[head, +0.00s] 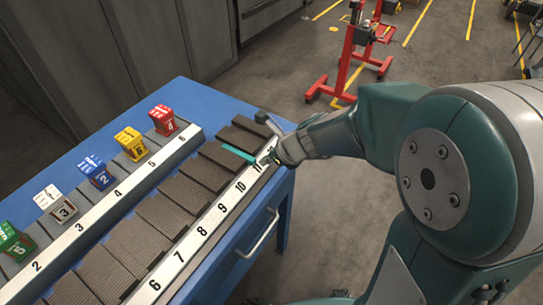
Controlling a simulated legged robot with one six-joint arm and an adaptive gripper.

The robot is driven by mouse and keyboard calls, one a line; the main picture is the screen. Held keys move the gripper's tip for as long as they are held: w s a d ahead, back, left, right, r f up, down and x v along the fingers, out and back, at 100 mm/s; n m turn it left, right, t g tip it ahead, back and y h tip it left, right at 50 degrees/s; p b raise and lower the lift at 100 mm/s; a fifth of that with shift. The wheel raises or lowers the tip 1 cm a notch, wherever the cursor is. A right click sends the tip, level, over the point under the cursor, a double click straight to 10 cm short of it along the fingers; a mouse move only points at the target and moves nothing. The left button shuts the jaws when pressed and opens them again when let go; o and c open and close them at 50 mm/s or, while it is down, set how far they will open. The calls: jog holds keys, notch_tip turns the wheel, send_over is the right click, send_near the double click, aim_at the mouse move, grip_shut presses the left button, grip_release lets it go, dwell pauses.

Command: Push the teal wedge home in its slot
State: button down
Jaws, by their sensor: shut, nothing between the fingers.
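The teal wedge (238,153) shows as a narrow strip among the dark grey blocks, near the numbers 10 and 11 of the front numbered strip (203,230). I cannot tell how deep it sits in its slot. My gripper (268,157) is shut and empty at the right end of the wedge, on the side of the numbered strip. Whether it touches the wedge is too small to tell. Part of the strip near 11 is hidden by my gripper.
Dark grey blocks (163,214) fill the front row on the blue table (190,97). Several coloured numbered cubes, such as the red cube (162,118), stand behind the rear numbered strip (95,216). A red stand (357,50) is on the floor beyond.

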aim_at(248, 156)
jog(key=shift+w+a+f, duration=0.15)
jog(key=shift+a+f, duration=0.1)
jog(key=shift+f, duration=0.1)
jog(key=shift+w+a, duration=0.65)
jog(key=shift+a, duration=0.15)
jog(key=shift+w+a, duration=0.6)
jog(key=shift+a, duration=0.2)
jog(key=d+f+v, duration=0.1)
jog(key=v, duration=0.5)
jog(key=shift+s, duration=0.45)
jog(key=shift+r, duration=0.15)
